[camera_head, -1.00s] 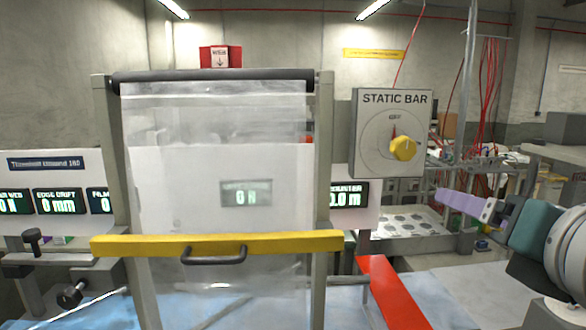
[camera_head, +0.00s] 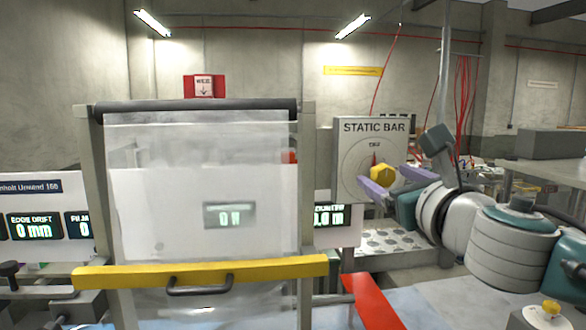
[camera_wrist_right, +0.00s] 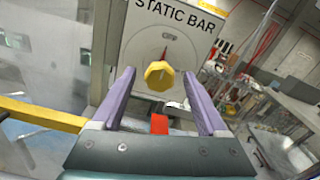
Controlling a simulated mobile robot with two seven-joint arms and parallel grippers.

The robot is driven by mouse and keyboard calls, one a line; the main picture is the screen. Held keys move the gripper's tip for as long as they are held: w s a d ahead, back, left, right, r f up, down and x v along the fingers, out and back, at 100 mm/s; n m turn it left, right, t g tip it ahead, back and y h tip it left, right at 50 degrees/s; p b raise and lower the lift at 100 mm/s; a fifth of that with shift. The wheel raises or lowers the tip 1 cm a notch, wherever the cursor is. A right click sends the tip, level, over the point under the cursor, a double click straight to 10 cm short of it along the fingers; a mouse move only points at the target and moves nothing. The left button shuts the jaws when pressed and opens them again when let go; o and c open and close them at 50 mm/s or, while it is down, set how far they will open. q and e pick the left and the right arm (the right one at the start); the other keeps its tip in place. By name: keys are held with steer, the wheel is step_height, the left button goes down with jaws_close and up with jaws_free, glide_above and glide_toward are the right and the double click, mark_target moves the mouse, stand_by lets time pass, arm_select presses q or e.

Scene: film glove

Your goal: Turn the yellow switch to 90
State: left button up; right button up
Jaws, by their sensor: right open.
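The yellow switch (camera_head: 384,174) is a faceted knob on the grey panel labelled STATIC BAR (camera_head: 352,135). A red pointer (camera_head: 374,160) on the dial points roughly up. My right gripper (camera_head: 390,183) is open, its two purple fingers at the knob, one above right and one below left of it in the head view. In the right wrist view the knob (camera_wrist_right: 159,75) shows between and beyond the open fingers (camera_wrist_right: 160,100). No contact between fingers and knob is clear. The dial's lower part is partly hidden by the fingers. My left gripper is not in view.
A frame with clear film and a yellow bar (camera_head: 200,271) with a dark handle stands left of the panel. A red slanted part (camera_head: 372,302) lies below the panel. A perforated metal tray (camera_head: 392,242) is behind my right arm. Number displays (camera_head: 34,226) are at left.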

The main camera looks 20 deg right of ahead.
steer(key=shift+w, duration=0.3)
steer(key=shift+c, duration=0.3)
jaws_close()
